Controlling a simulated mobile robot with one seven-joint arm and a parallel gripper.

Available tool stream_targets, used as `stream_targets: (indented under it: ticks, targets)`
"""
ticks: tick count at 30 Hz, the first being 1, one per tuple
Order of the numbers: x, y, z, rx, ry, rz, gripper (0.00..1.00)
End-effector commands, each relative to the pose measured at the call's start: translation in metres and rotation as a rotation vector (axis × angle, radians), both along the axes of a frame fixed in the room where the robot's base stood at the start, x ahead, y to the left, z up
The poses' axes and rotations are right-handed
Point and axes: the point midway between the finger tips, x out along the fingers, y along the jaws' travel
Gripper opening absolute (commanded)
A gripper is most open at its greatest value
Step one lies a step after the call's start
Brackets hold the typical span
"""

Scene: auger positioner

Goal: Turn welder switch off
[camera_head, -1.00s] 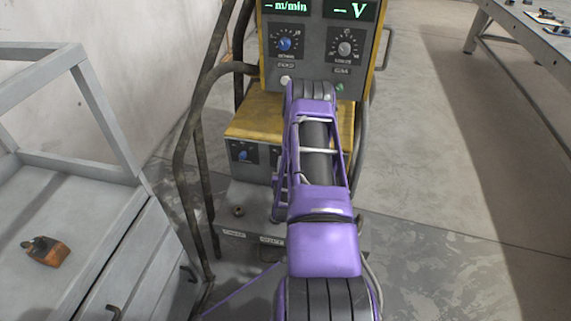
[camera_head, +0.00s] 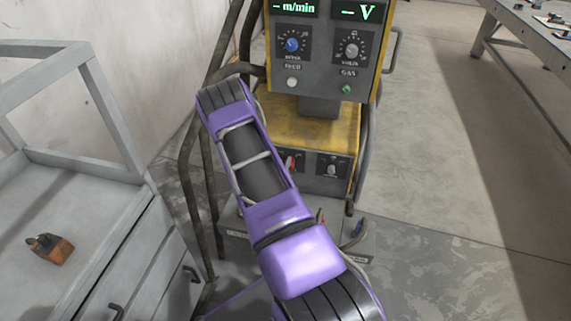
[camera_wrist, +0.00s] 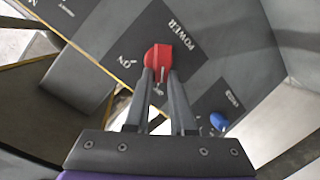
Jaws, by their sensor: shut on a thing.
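The welder (camera_head: 318,60) is a yellow and grey machine with lit green displays. Its red power switch (camera_wrist: 165,55) sits on a dark plate marked POWER and ON in the wrist view. My gripper (camera_wrist: 161,76) is shut on the red switch, with its fingers on the near side of it. I cannot tell which mark the switch points to. In the head view, a bit of the red switch (camera_head: 290,163) shows beside my purple arm on the lower panel. My arm hides the gripper there.
A blue knob (camera_wrist: 219,121) is near my fingers. A table (camera_head: 510,35) is at the upper right. The floor right of the welder is clear.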

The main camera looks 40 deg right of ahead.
Motion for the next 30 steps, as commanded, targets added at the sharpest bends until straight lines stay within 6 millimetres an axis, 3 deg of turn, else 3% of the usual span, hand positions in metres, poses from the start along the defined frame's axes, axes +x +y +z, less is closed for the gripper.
stream_targets:
  ticks: [23,24,28,30]
  targets:
    - [-0.0006,0.0013,-0.0033,-0.069,0.089,-0.002,0.00]
    - [-0.0006,0.0012,-0.0033,-0.069,0.089,-0.002,0.24]
    - [-0.0003,0.0013,-0.0029,-0.069,0.088,-0.001,0.47]
    - [0.0001,0.0012,-0.0026,-0.069,0.086,-0.001,0.52]
